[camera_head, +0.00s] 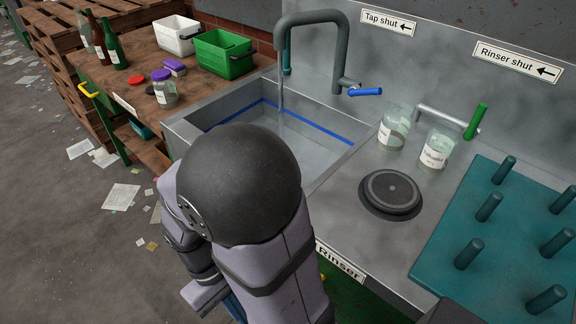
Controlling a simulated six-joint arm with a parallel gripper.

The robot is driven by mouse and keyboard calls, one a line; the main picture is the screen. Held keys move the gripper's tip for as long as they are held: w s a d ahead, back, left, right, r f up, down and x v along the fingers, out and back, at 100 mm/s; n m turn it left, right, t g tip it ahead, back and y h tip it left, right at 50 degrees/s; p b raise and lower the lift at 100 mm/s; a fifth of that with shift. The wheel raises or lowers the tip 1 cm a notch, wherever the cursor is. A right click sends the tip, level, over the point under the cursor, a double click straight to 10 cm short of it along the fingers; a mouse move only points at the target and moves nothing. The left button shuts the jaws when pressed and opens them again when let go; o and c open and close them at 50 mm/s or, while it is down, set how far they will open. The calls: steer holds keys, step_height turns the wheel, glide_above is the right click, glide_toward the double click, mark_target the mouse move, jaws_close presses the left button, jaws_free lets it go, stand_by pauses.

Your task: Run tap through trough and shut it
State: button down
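The grey tap (341,50) arches over the steel trough (185,128) at the back. A thin pale stream (281,98) appears to fall from its spout into the trough. The tap's blue lever (366,92) points right. The sign (388,22) above reads "Tap shut" with an arrow to the left. A blue line (318,128) runs along the trough's inner walls; the water level is hard to tell. My arm's dark joint and pale links cover the trough's near part. My gripper is not visible, and nothing is seen touching the lever.
Two labelled jars (436,150) stand right of the trough, near a green-handled rinser lever (476,121). A round black rinser (391,194) and a teal peg rack (440,252) lie nearer. Left, a wooden bench (127,79) holds bottles, a jar and bins.

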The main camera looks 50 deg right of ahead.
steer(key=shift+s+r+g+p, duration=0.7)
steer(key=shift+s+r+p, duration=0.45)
steer(key=shift+p, duration=0.1)
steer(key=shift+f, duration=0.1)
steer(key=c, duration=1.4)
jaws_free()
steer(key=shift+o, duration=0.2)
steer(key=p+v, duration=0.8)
